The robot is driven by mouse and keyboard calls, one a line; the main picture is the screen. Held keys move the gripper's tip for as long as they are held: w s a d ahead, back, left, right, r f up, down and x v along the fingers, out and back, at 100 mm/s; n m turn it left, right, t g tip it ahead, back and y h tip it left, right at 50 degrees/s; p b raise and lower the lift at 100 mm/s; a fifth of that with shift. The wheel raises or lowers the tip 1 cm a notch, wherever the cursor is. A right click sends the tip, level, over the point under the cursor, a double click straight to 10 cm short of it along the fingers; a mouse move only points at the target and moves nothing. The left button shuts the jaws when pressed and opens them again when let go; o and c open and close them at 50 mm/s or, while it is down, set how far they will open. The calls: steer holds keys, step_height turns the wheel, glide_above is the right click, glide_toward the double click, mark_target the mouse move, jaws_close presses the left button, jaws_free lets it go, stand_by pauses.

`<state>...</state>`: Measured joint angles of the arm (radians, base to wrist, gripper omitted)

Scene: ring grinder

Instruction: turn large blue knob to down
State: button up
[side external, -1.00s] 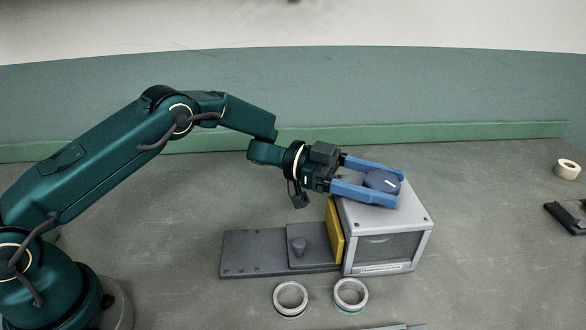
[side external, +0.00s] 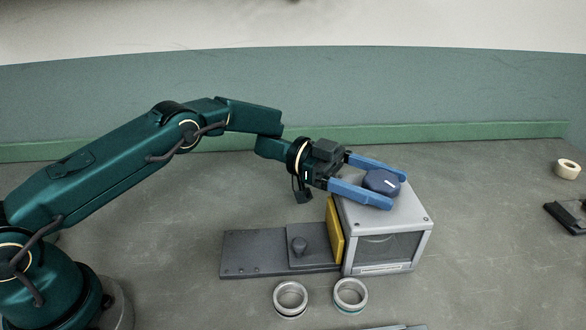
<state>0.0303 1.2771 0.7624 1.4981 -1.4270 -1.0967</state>
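The large blue knob (side external: 376,184) sits on top of the grey box-shaped grinder (side external: 412,217). It is dark blue with a white mark, which now slants down to the right in the picture. My gripper (side external: 398,191) has its two blue fingers on either side of the knob, one on the far side and one on the near side. The fingers appear to be shut on the knob, though the contact itself is partly hidden. The fingers point right and slightly toward the camera.
Two metal rings (side external: 290,312) (side external: 350,309) lie in front. A tape roll (side external: 567,169) and a black object (side external: 570,216) lie far right.

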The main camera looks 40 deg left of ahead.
steer(key=shift+o, duration=0.5)
steer(key=shift+a, duration=0.1)
steer(key=shift+s+a, duration=0.15)
steer(key=shift+a, duration=1.1)
steer(key=shift+s+a, duration=0.15)
steer(key=shift+a, duration=1.05)
